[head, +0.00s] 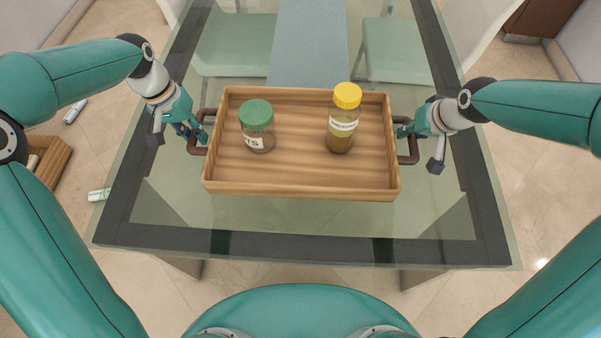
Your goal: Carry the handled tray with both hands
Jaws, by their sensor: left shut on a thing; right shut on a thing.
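A rectangular wooden tray (300,187) with a dark handle at each end is in the middle of the head view, over the glass table. On it stand a glass jar with a green lid (257,115) at the left and a taller jar with a yellow lid (346,97) at the right, both upright. My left gripper (203,136) is shut on the left handle (197,151). My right gripper (402,130) is shut on the right handle (413,157). I cannot tell whether the tray touches the table or hangs just above it.
The glass table (300,220) has a dark border and a grey runner (308,45) behind the tray. Chairs (235,45) show through and around the glass. A wooden crate (52,160) and small items lie on the floor at the left. The glass in front of the tray is clear.

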